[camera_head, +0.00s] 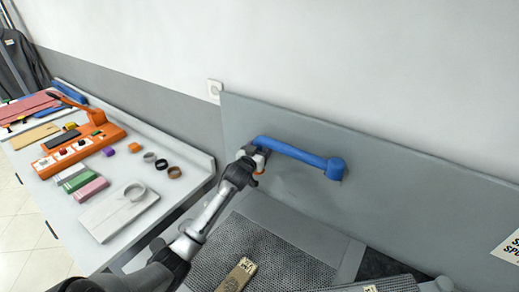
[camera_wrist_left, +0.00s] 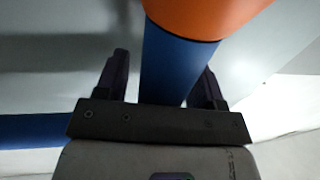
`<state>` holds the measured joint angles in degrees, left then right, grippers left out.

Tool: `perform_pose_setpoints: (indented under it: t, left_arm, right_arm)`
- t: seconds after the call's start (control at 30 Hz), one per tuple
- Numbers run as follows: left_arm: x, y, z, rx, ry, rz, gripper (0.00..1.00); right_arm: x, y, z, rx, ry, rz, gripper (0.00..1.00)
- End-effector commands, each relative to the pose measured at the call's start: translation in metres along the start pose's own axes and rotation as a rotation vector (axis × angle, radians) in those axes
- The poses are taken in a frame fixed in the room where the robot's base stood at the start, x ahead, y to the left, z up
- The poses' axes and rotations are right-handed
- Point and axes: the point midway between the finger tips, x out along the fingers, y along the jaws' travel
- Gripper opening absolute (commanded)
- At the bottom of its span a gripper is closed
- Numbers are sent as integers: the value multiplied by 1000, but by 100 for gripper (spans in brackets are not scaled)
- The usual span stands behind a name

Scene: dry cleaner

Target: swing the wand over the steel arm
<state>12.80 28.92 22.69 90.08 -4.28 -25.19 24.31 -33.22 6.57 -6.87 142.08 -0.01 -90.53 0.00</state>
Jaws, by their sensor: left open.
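The blue wand (camera_head: 298,153) reaches out from a round pivot on the grey back panel, toward the left. An orange piece (camera_head: 260,171) shows at its left end, and as a wide orange collar (camera_wrist_left: 205,15) in the left wrist view. My left gripper (camera_head: 257,157) is at this left end. In the left wrist view my left gripper (camera_wrist_left: 163,78) has its fingers apart, one on each side of a blue tube below the collar. The steel arm may be the smooth grey strip (camera_head: 300,232) below the wand; I cannot tell. My right gripper is out of view.
Grey mesh surfaces (camera_head: 270,255) lie below, with a labelled wooden block (camera_head: 236,274) on them. A white side table (camera_head: 40,190) at left holds an orange rack (camera_head: 82,150), dark rings and coloured blocks. The panel (camera_head: 400,185) stands close behind the wand.

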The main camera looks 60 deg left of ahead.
Motion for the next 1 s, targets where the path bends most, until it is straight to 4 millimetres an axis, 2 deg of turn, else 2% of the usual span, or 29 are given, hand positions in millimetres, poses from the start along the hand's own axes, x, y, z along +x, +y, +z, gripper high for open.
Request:
perform_pose_setpoints:
  t: [0.23, 0.87, 1.0]
  left_arm:
    - [0, 0, 0, 0, 0, 0, 61]
    - [0, 0, 0, 0, 0, 0, 1]
    - [0, 0, 0, 0, 0, 0, 0]
  right_arm:
    - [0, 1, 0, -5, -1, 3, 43]
    - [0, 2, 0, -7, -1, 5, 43]
    - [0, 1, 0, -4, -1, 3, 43]
